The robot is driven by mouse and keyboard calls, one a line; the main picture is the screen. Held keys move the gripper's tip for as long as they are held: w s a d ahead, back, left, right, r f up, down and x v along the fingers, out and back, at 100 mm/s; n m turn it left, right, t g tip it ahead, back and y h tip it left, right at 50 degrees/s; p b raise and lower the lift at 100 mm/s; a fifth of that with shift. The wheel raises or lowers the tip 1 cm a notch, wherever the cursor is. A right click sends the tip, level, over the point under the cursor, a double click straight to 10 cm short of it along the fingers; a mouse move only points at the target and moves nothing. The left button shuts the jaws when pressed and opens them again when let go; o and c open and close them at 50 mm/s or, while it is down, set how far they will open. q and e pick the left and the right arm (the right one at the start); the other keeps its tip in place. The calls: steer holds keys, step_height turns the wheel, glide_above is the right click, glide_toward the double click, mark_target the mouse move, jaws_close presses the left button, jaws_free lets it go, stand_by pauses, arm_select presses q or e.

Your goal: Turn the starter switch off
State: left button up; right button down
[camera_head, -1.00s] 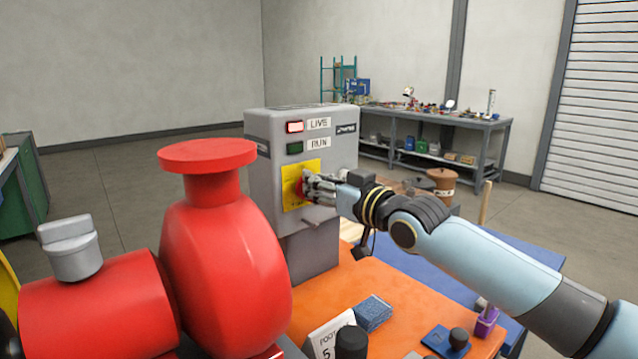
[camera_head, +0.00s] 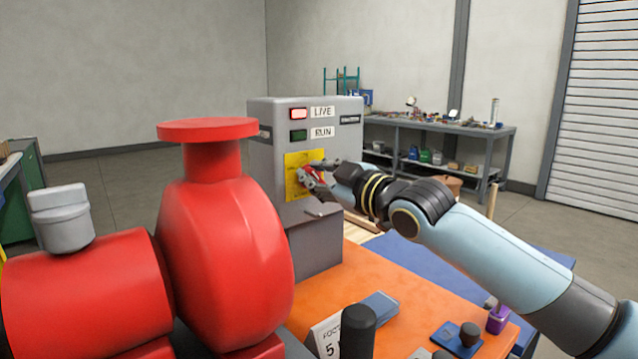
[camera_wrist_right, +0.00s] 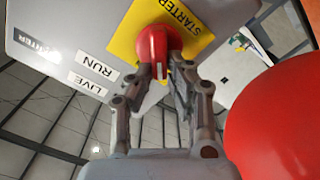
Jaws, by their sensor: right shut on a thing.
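The grey starter box (camera_head: 262,160) stands behind the red pump, with a LIVE lamp (camera_head: 299,114) that is lit red and a green RUN lamp (camera_head: 299,135) that looks dark. The red starter switch (camera_wrist_right: 155,50) sits on a yellow plate (camera_wrist_right: 190,22) marked STARTER in the right wrist view. My right gripper (camera_head: 313,174) is at the yellow plate, its fingers on either side of the red knob and shut on it. The fingers partly hide the knob in the head view. My left gripper is not in view.
The red pump (camera_head: 225,250) fills the left foreground. An orange bench top (camera_head: 400,290) holds a numbered sign (camera_head: 328,338), a blue block and a dark knob-like thing. A workbench (camera_head: 440,124) with clutter stands at the back.

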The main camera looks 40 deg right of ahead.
steer(key=shift+a+f+n+b, duration=0.1)
steer(key=shift+f+n+b, duration=0.2)
steer(key=shift+n+b, duration=0.95)
steer(key=shift+a+f+n+b, duration=0.15)
steer(key=shift+f+n+b, duration=0.15)
steer(key=shift+n, duration=1.7)
steer(key=shift+a+f+n+b, duration=0.1)
steer(key=shift+f+n+b, duration=0.15)
steer(key=shift+n+b, duration=1)
steer(key=shift+n+p, duration=0.35)
steer(key=shift+n, duration=0.15)
steer(key=c, duration=1.3)
jaws_free()
steer(key=shift+s, duration=0.1)
steer(key=shift+s+d, duration=0.15)
steer(key=shift+s, duration=1.85)
steer(key=shift+s+d, duration=0.15)
steer(key=shift+s, duration=1.8)
steer(key=shift+s+d, duration=0.15)
steer(key=shift+s, duration=1.85)
